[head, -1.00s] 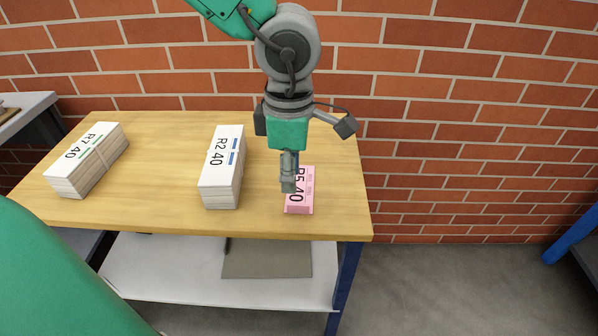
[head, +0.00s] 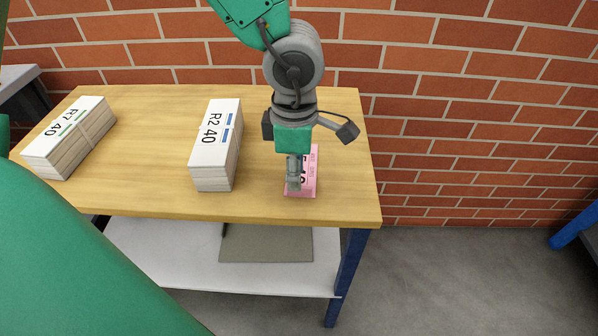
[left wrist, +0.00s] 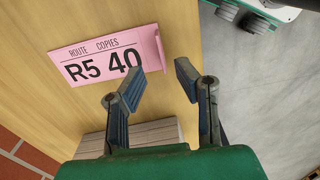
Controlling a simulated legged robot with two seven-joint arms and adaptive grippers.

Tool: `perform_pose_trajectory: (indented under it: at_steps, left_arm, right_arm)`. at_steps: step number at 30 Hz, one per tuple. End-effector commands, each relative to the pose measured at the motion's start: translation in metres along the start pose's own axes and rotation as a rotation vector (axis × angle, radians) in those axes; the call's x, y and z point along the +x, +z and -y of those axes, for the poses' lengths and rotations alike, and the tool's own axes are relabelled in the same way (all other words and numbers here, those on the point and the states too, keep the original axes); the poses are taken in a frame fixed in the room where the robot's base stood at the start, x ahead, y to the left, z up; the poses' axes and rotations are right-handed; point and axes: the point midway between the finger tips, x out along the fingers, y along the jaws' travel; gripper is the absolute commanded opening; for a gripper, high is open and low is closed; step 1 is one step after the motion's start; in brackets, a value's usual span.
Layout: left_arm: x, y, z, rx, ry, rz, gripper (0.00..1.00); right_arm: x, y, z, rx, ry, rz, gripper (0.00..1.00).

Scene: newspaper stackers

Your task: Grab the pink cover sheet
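The pink cover sheet (head: 313,160), marked R5 40, lies on the wooden table near its front right part. In the left wrist view the cover sheet (left wrist: 95,55) shows its print, with a narrow folded lip at its right end, toward the table edge. My left gripper (head: 293,188) points down over the front part of the sheet and hides some of its print. In the left wrist view the left gripper's two fingers (left wrist: 150,88) are spread apart with nothing between them. The sheet lies just beyond the fingertips. My right gripper is not in view.
A white bundle marked R2 40 (head: 213,155) stands left of the sheet, and another marked R7 40 (head: 70,135) is at the table's far left. The table's (head: 265,206) front edge is close to the sheet. A brick wall (head: 440,100) rises behind. A lower shelf (head: 180,270) holds a grey flat piece.

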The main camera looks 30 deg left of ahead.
Motion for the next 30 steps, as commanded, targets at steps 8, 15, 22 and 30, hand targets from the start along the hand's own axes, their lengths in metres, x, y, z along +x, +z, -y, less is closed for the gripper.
perform_pose_trajectory:
  at_steps: [8,15,22,30]
  left_arm:
    - [0.040,0.003,0.000,0.002,0.002,-0.007,0.28]
    - [0.042,-0.001,-0.002,0.001,0.000,0.000,0.28]
    - [0.042,-0.002,-0.002,0.001,-0.001,0.001,0.00]
    - [0.041,0.001,-0.001,0.001,-0.001,-0.003,0.00]
  right_arm:
    - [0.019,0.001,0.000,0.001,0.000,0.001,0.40]
    - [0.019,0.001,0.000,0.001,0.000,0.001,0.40]
    - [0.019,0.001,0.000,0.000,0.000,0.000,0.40]
    - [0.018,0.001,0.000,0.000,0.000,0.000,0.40]
